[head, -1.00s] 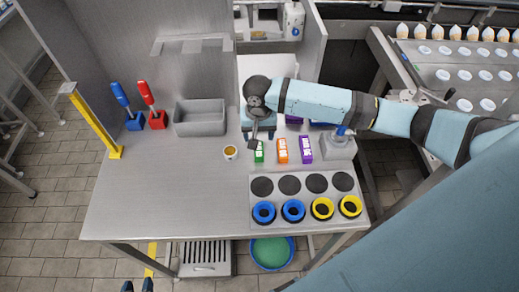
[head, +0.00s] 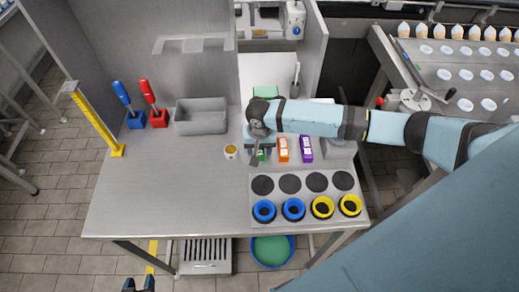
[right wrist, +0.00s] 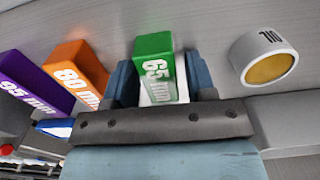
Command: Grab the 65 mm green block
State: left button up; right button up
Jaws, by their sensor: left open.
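The green 65 mm block (head: 261,154) stands on the table left of the orange block, partly hidden by my right gripper (head: 257,153) in the head view. In the right wrist view, the green block (right wrist: 154,62) is between the two blue-grey fingers of my right gripper (right wrist: 162,85), with one finger close along each side. I cannot tell whether both fingers press on it. My left gripper (head: 138,285) is at the bottom edge of the head view, open and empty, away from the block.
An orange 80 mm block (head: 283,149) and a purple 95 mm block (head: 306,149) stand to the right of the green one. A panel with dark discs (head: 316,181) and coloured rings lies in front.

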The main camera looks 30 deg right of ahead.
jog(key=c, duration=0.8)
jog(key=shift+r, duration=0.1)
